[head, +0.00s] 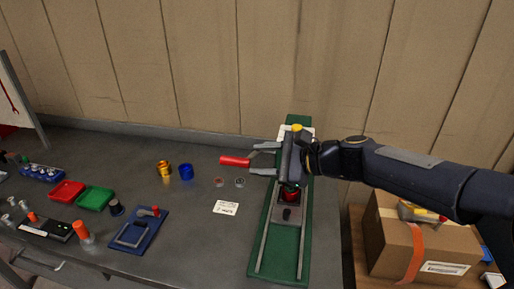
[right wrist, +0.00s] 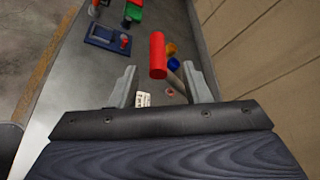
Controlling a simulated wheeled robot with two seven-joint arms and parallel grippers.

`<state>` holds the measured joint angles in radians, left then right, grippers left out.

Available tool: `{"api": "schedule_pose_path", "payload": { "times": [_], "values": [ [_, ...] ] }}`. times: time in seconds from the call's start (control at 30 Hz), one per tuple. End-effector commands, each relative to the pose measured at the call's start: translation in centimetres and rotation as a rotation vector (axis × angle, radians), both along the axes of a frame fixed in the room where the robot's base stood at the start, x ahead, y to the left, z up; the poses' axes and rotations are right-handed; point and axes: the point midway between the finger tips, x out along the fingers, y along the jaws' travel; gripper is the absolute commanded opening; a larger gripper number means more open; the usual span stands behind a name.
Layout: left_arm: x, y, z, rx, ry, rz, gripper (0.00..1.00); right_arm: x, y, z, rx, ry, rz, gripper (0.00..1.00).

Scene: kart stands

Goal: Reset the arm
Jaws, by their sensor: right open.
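A red cylindrical grip (head: 235,161) lies sideways just past the fingertips of my right gripper (head: 262,160). In the right wrist view the red grip (right wrist: 157,55) shows ahead of the two open fingers (right wrist: 160,88), apart from them. A grey rod runs close to the grip; I cannot tell whether they are joined. The gripper is over a long green board (head: 258,262) with grey rails, a dark red knob (head: 290,194) and a yellow cap (head: 296,127). My gripper and wrist hide the board's middle. My left gripper is not in view.
A white card (head: 226,208), two small discs, a blue ring (head: 186,171) and a gold piece (head: 164,169) lie left of the board. Farther left are a blue fixture (head: 137,232) and red and green trays (head: 95,198). A cardboard box (head: 425,250) stands at right.

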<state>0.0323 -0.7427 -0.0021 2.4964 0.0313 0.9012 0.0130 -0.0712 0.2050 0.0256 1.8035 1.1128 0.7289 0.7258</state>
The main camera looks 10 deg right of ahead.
Motion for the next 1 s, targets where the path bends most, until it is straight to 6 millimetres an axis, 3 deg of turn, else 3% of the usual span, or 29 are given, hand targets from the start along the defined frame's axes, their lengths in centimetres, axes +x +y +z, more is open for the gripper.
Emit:
{"api": "schedule_pose_path", "payload": {
  "times": [0.13,0.23,0.4,0.5,0.6,0.73,1.0],
  "values": [
    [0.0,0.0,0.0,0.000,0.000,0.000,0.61,-3.4,-1.6,0.1,-0.132,-0.105,0.056,0.43],
    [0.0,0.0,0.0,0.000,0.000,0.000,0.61,-8.4,-3.8,-0.8,-0.336,-0.250,0.151,0.43],
    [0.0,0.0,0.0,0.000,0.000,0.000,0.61,-17.8,-8.0,-4.8,-0.751,-0.488,0.372,0.43],
    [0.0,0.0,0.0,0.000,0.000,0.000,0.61,-22.1,-10.1,-7.5,-0.963,-0.581,0.500,0.43],
    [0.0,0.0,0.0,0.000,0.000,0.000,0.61,-25.0,-11.7,-9.8,-1.123,-0.639,0.610,0.43],
    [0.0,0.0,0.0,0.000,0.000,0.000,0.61,-27.1,-13.0,-11.7,-1.241,-0.672,0.699,0.43],
    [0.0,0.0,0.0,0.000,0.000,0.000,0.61,-27.7,-13.4,-12.2,-1.279,-0.681,0.731,0.43]
  ]
}}
